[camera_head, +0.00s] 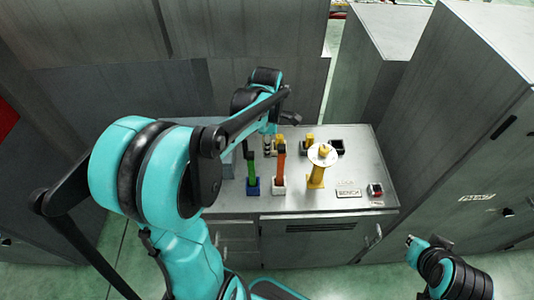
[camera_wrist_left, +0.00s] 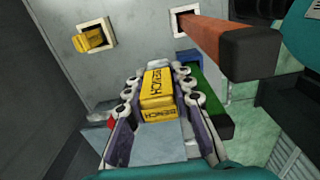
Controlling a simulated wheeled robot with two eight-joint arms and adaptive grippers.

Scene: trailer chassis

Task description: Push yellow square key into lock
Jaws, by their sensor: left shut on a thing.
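My left gripper (camera_wrist_left: 155,75) is shut on a yellow square key (camera_wrist_left: 158,92) marked "BENCH", which sits between its roller-lined fingers. In the head view the forearm partly hides this gripper (camera_head: 268,146) above the bench top. In the left wrist view, a square opening (camera_wrist_left: 93,38) with a yellow piece in it is at the upper left, beyond the held key. The key's tip is hidden, so I cannot tell whether it touches a lock. My right gripper (camera_head: 412,243) is apart from the bench at the lower right; its fingers are unclear.
On the bench (camera_head: 230,202) stand a green lever (camera_head: 252,168), an orange lever (camera_head: 279,166) and a yellow post with a pale disc (camera_head: 316,178). A red button (camera_head: 376,188) is at the right. Tall grey cabinets (camera_head: 455,130) stand right of the bench.

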